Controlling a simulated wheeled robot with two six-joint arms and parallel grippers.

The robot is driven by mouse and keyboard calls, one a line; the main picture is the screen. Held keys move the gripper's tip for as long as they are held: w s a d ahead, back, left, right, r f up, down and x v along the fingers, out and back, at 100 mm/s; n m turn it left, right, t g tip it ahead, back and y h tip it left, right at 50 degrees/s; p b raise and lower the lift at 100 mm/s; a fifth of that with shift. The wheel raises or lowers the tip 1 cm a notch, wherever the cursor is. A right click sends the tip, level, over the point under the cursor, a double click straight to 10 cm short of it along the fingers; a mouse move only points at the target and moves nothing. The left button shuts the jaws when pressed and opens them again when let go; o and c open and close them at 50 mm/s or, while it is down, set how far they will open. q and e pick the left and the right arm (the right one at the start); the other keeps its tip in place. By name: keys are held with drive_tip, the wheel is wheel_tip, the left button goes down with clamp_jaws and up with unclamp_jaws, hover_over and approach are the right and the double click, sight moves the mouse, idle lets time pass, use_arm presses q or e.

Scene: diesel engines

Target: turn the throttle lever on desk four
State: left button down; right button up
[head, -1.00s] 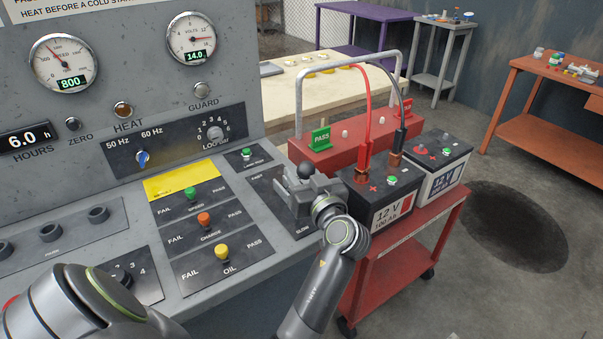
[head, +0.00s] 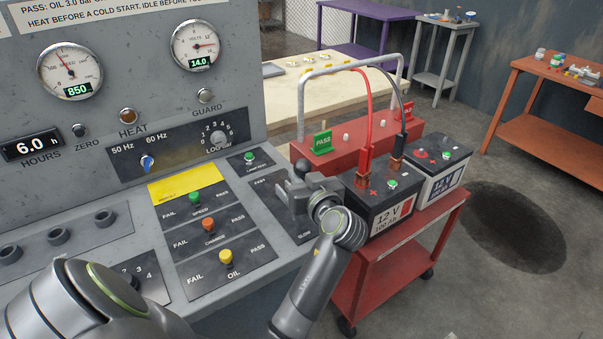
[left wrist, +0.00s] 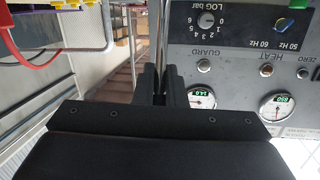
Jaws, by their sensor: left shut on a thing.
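The throttle lever (head: 302,166), with a dark ball knob, stands on the black FAST–SLOW plate (head: 266,197) at the right end of the sloped grey desk. My left gripper (head: 291,192) is shut on the lever below its knob. In the left wrist view the jaws (left wrist: 164,84) close around the shiny lever rod (left wrist: 162,35). The gripper and wrist hide the slot and part of the plate. The speed gauge (head: 70,72) reads 850. My right gripper is not in view.
Green, orange and yellow test knobs (head: 208,224) sit left of the throttle plate. A red cart (head: 385,262) with two batteries (head: 383,204) and a tester (head: 360,145) stands close to the right of my left wrist. Open floor lies further right.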

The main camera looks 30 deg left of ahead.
use_arm(q)
drive_tip(key=a+r+h+p, duration=0.1)
drive_tip(key=p, duration=0.1)
drive_tip(key=w+a+r+g+h+p, duration=0.1)
drive_tip(key=p, duration=0.2)
drive_tip(key=w+a+r+h+p, duration=0.1)
drive_tip(key=a+p, duration=0.1)
drive_tip(key=p, duration=0.1)
drive_tip(key=shift+n+g+h, duration=0.3)
drive_tip(key=shift+h, duration=0.1)
drive_tip(key=shift+w+a+f+p, duration=0.2)
drive_tip(key=shift+w+a+p, duration=0.05)
drive_tip(key=shift+a, duration=0.3)
drive_tip(key=shift+w+a+f+p, duration=0.15)
drive_tip(key=shift+w+a+p, duration=0.1)
drive_tip(key=shift+a, duration=0.3)
drive_tip(key=c, duration=1.3)
unclamp_jaws()
drive_tip(key=shift+f, duration=0.15)
drive_tip(key=shift+o, duration=0.2)
drive_tip(key=shift+s, duration=0.15)
drive_tip(key=shift+f, duration=0.1)
